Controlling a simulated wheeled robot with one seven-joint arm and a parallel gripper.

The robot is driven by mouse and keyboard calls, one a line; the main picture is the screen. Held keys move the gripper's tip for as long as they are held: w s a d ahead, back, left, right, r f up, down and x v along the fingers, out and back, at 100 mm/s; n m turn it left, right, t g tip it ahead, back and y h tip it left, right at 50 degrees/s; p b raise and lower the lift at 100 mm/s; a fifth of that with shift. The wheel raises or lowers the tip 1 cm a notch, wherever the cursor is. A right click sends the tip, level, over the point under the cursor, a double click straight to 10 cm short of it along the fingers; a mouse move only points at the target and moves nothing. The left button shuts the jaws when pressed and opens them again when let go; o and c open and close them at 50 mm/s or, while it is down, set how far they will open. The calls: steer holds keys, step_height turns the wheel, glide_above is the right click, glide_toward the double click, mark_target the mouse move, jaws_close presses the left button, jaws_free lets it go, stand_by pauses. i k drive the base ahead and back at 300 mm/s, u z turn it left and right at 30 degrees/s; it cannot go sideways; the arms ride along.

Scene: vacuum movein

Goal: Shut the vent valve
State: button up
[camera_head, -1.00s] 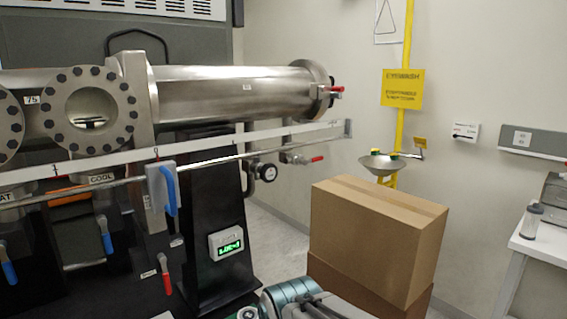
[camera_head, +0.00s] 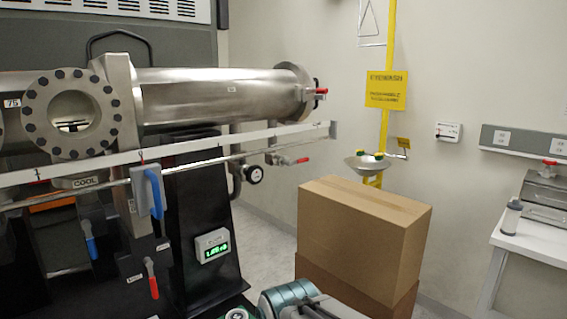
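Several valve handles show, and I cannot read which one is marked as the vent valve. A red handle (camera_head: 321,91) is on the far end of the steel chamber. Another red handle (camera_head: 302,160) is on a small pipe valve below the chamber. A third red handle (camera_head: 152,278) hangs near upright on the dark frame at lower left, beside small labels too small to read. A blue handle (camera_head: 90,241) hangs on a valve below the COOL label, and a larger blue lever (camera_head: 155,193) is on a grey box. My gripper is not in view; part of my arm shows at the bottom edge.
The steel chamber (camera_head: 215,95) and a long rail (camera_head: 225,143) cross the left half. A cardboard box (camera_head: 362,235) stands on another in the middle. A white table (camera_head: 530,240) is at right. A yellow eyewash stand (camera_head: 384,130) is behind. A green-lit readout (camera_head: 213,246) is on the frame.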

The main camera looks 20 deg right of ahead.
mark_target(289, 163)
steer(key=z, duration=0.65)
steer(key=k, duration=1)
steer(key=z, duration=1.05)
steer(key=i, duration=1.45)
steer(key=u, duration=1.25)
steer(key=i, duration=0.75)
steer(key=u, duration=0.45)
